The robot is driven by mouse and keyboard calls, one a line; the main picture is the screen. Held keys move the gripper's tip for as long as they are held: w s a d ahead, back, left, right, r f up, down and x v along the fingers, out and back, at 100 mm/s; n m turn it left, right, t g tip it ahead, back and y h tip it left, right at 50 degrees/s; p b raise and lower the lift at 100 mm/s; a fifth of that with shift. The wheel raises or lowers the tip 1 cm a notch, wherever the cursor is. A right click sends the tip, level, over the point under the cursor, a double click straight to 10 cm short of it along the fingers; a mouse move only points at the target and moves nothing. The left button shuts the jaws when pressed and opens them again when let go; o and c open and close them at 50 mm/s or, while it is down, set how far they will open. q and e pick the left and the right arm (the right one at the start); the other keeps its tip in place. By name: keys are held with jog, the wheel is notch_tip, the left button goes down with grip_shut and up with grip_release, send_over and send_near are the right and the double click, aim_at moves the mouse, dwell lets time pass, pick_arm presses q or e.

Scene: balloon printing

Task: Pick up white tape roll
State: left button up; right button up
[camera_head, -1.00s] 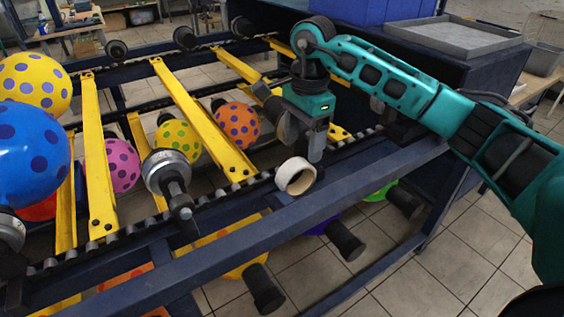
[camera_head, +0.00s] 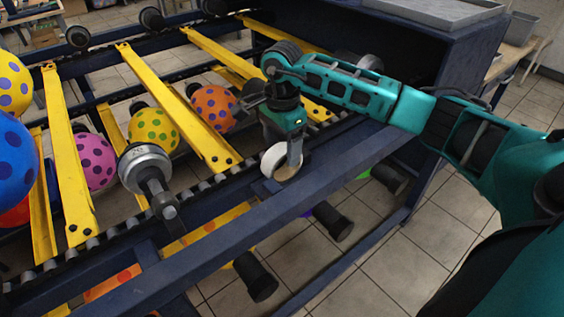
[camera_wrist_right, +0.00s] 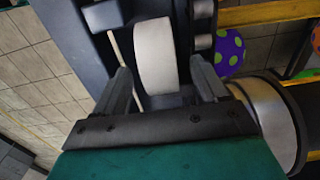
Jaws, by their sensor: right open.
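The white tape roll (camera_head: 271,160) stands on its edge on the dark blue rail of the machine. In the head view my right gripper (camera_head: 291,166) is lowered onto it from above, and its near finger covers part of the roll. In the right wrist view the roll (camera_wrist_right: 154,58) lies between the two spread fingers of the right gripper (camera_wrist_right: 161,88). Gaps show on both sides, so the fingers do not appear to grip it. My left gripper is not in view.
Yellow bars (camera_head: 180,105) cross the machine frame. Dotted balloons (camera_head: 154,130) hang among them. A metal-collared dark holder (camera_head: 147,170) stands left of the roll. The blue front beam (camera_head: 235,238) runs below it, with tiled floor beyond.

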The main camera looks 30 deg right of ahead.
notch_tip(320, 180, down, 3)
jog(key=shift+f, duration=0.15)
jog(key=shift+c, duration=0.3)
jog(key=c, duration=1)
